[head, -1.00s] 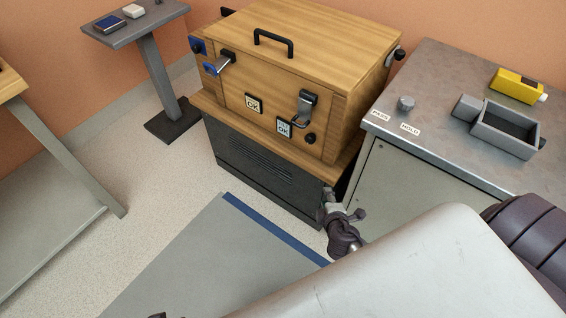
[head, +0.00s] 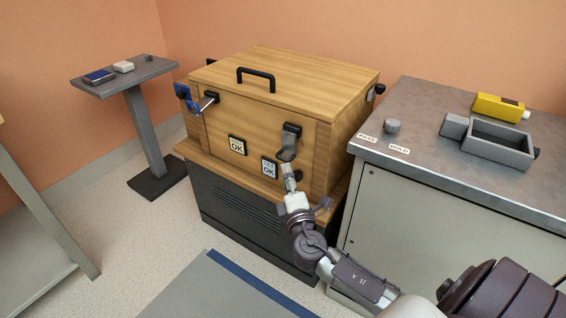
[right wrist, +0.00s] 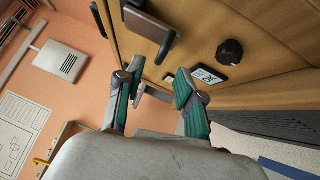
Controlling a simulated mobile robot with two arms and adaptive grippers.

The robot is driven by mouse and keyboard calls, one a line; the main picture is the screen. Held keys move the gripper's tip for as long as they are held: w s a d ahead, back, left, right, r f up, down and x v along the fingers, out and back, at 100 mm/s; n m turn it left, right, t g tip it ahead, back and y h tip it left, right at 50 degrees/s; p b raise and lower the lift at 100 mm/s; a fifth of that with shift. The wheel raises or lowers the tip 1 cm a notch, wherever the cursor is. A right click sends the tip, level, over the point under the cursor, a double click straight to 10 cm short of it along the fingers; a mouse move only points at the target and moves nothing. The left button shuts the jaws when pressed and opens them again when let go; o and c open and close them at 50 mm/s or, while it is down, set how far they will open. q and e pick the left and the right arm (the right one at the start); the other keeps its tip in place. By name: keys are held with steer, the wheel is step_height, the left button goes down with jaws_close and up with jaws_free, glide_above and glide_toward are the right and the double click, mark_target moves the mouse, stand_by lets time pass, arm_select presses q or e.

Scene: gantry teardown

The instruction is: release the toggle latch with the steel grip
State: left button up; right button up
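The wooden box (head: 285,85) has two toggle latches on its front. My right gripper (head: 290,172) is just below the right latch's lever. In the right wrist view my right gripper (right wrist: 155,88) has its green-padded fingers apart, with a grey metal piece (right wrist: 150,94) showing between them; contact cannot be told. The latch mount (right wrist: 148,25) is above it. My left gripper is out of view.
At right, a grey cabinet (head: 430,185) holds a grey tray (head: 497,154) and a yellow device (head: 499,107). A small stand (head: 146,125) is at left. Open floor lies at front left.

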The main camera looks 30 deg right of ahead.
mark_target(285, 148)
steer(key=x, duration=0.5)
steer(key=shift+w, duration=0.2)
jaws_close()
